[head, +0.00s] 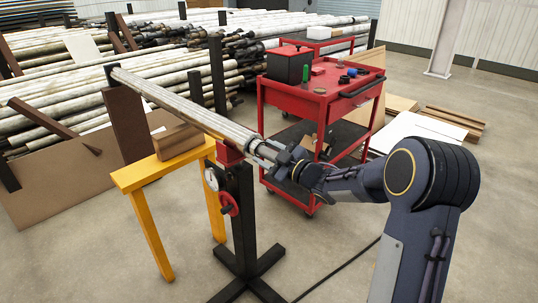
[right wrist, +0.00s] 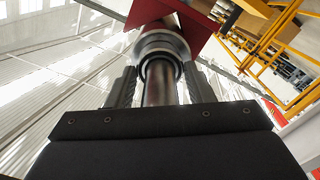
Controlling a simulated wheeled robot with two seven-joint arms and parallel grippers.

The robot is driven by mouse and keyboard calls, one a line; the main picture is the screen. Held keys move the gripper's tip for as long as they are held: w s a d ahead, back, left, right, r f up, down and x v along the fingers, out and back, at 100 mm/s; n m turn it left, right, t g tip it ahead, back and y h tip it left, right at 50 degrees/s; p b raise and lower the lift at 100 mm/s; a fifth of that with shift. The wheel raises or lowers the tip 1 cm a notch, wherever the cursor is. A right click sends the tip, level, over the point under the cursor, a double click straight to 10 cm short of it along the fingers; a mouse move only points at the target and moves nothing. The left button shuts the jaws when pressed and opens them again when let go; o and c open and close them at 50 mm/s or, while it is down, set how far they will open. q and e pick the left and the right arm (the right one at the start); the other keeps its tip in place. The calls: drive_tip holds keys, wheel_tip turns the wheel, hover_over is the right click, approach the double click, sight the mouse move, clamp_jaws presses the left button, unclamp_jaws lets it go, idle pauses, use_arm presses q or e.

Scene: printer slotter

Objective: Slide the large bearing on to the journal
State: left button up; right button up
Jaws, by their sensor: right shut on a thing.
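A long grey metal shaft (head: 185,105) lies tilted across the supports, its near end pointing at my right arm. My right gripper (head: 268,150) is at that near end. In the right wrist view, the fingers of my right gripper (right wrist: 160,82) stand on both sides of a round bearing (right wrist: 160,48) and are shut on it. The dark narrow journal (right wrist: 158,86) shows through the ring and runs toward the wrist, so the ring is around it. How far along it sits is hard to tell. My left gripper is out of view.
A black stand (head: 243,230) with a red head holds the shaft's near part. A yellow sawhorse (head: 150,172) with a wooden block (head: 178,141) stands behind. A red tool cart (head: 310,97) is close behind my right gripper. Racks of pipes (head: 60,85) fill the back left.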

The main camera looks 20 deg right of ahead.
idle(0.7)
drive_tip(key=o, duration=1)
drive_tip(key=v, duration=0.7)
drive_tip(key=shift+s+d+p, duration=0.15)
drive_tip(key=shift+s+p, duration=0.2)
drive_tip(key=shift+p, duration=0.05)
